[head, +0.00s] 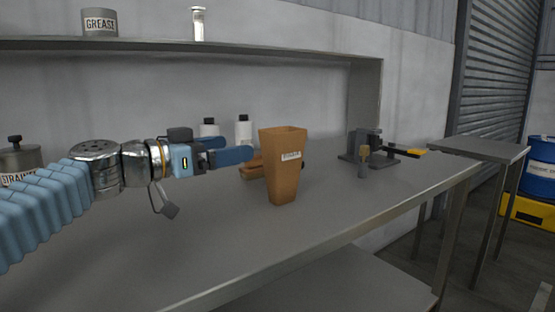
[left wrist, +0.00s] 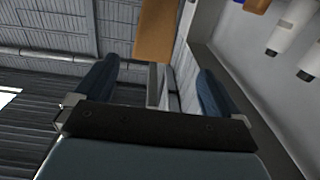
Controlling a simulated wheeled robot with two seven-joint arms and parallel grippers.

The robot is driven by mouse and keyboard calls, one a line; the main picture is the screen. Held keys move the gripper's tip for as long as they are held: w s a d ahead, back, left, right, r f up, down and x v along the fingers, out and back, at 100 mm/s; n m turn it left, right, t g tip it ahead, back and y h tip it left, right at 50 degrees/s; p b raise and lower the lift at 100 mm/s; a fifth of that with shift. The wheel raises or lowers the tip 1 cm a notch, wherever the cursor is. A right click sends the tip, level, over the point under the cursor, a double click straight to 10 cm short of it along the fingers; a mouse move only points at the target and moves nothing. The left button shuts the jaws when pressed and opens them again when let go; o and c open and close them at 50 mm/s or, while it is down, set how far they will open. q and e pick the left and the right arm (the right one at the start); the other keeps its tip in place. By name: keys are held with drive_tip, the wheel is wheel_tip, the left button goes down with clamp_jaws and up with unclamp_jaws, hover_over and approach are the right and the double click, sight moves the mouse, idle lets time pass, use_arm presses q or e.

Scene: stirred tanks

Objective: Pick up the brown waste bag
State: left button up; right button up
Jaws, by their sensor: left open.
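The brown waste bag (head: 283,180) stands upright on the grey bench in the head view. It is open-topped, narrows downward and carries a small white label. My left gripper (head: 233,154) is open and empty, just left of the bag at the height of its upper part, with a small gap between. In the left wrist view the brown bag (left wrist: 156,32) shows at the top edge, partly cut off, beyond the gap between the two blue fingers (left wrist: 158,88). My right gripper is in neither view.
A brown object (head: 251,170) lies behind the bag, partly hidden. White bottles (head: 243,131) stand at the back wall. The bench front (head: 235,240) is clear.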

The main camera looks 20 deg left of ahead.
sight(264, 142)
use_arm(q)
drive_tip(key=p+x, duration=0.1)
drive_tip(key=x, duration=0.6)
drive_tip(key=shift+w+d+r+p, duration=0.1)
drive_tip(key=shift+w+d+p, duration=0.05)
drive_tip(key=shift+d+p, duration=0.15)
drive_tip(key=p+x, duration=0.1)
drive_tip(key=x, duration=0.1)
drive_tip(key=p+x, duration=0.1)
drive_tip(key=x, duration=0.1)
drive_tip(key=shift+d+r, duration=0.25)
drive_tip(key=shift+d, duration=0.15)
drive_tip(key=shift+w+d+f, duration=0.1)
drive_tip(key=shift+w+d, duration=0.2)
drive_tip(key=shift+w, duration=0.05)
drive_tip(key=c, duration=1.3)
